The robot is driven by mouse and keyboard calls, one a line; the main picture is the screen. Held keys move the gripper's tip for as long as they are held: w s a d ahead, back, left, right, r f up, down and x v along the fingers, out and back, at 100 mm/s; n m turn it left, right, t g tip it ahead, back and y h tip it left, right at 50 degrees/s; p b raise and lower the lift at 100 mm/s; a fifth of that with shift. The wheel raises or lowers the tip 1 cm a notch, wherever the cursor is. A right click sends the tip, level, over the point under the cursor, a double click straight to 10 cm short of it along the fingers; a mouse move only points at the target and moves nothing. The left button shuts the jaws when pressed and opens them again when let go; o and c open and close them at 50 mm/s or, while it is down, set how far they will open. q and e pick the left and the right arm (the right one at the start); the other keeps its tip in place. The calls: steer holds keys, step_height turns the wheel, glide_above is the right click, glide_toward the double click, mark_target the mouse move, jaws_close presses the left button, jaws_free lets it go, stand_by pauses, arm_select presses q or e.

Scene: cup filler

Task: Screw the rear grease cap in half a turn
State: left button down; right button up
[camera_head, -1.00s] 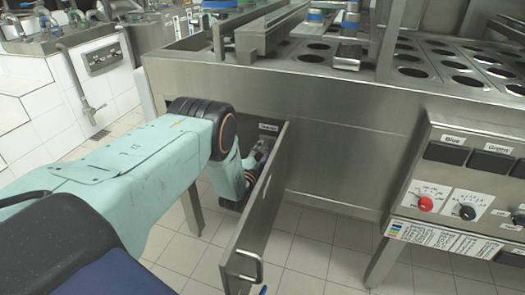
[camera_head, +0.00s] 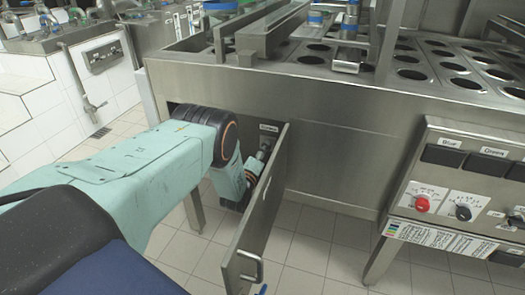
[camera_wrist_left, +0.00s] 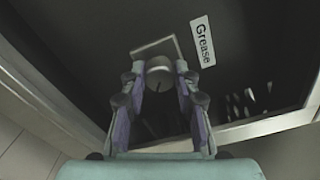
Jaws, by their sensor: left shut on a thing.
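The grease cap (camera_wrist_left: 160,80) is a round grey knob with a dark mark, on a square plate beside a white "Grease" label (camera_wrist_left: 203,41) in the left wrist view. My left gripper (camera_wrist_left: 160,84) is shut on the cap, one finger on each side. In the head view my left arm reaches into the open compartment of the machine, and the left gripper (camera_head: 258,158) shows partly behind the wrist, near the label. The cap is not clear in the head view. My right gripper is in neither view.
The open metal door (camera_head: 257,215) with its handle (camera_head: 252,268) stands right of my left arm. A control panel (camera_head: 465,190) with red and black knobs is at the right. A steel leg (camera_head: 384,257) stands below. Tiled floor (camera_head: 310,260) is clear.

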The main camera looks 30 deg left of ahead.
arm_select(q)
steer(key=m+p, duration=0.1)
steer(key=m, duration=0.8)
steer(key=shift+d, duration=0.1)
steer(key=shift+m, duration=0.3)
stand_by(0.4)
steer(key=c, duration=1)
jaws_free()
steer(key=shift+r, duration=0.1)
steer(key=v, duration=1.2)
